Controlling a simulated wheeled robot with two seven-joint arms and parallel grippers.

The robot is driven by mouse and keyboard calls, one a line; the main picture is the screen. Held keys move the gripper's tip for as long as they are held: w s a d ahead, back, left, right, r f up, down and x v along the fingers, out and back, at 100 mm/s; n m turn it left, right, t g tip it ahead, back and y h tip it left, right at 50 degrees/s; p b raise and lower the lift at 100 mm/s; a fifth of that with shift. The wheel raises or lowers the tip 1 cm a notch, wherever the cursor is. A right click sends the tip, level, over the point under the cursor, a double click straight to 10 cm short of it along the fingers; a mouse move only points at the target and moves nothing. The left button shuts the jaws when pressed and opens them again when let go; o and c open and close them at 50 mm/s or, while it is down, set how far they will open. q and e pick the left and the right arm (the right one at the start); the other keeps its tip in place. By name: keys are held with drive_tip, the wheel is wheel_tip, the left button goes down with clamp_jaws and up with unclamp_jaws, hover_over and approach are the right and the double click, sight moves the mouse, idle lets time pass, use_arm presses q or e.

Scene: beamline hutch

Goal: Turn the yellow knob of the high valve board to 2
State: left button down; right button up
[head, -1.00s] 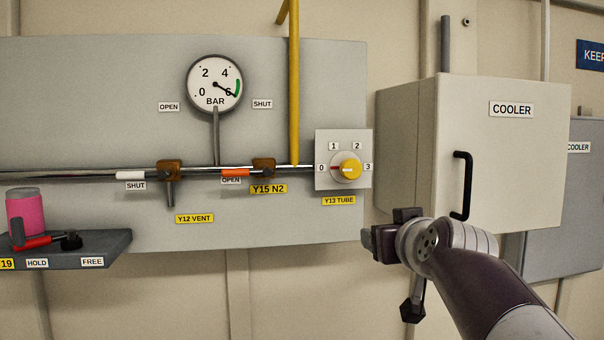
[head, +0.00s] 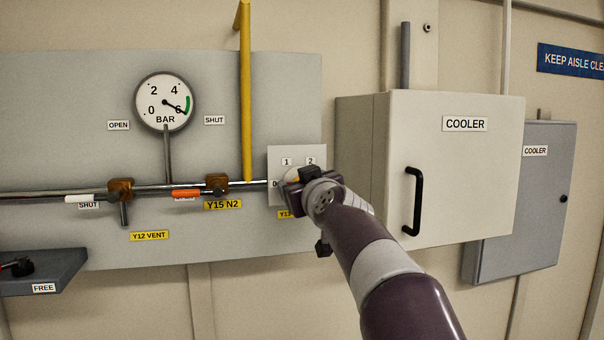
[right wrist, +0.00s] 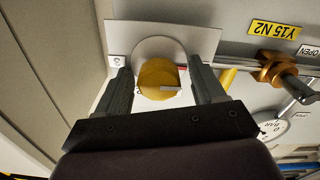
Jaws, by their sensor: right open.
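The yellow knob (right wrist: 157,78) sits on a pale square dial plate (head: 285,154) at the right end of the grey valve board. My right gripper (right wrist: 160,72) is open, with one finger on each side of the knob. I cannot tell whether the fingers touch it. In the right wrist view, the knob's red and white pointer mark lies toward the Y15 N2 side, the 0 side. My left gripper is not in view.
The cooler box (head: 455,190) with its black handle juts out just right of the board. A yellow pipe (head: 245,90) and the Y15 N2 valve (head: 217,183) are left of the dial. A gauge (head: 165,102) hangs higher left, and a grey shelf (head: 45,272) lower left.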

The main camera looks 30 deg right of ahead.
drive_tip(key=shift+w+a, duration=0.1)
drive_tip(key=shift+a, duration=0.05)
drive_tip(key=shift+d, duration=0.2)
drive_tip(key=c, duration=1)
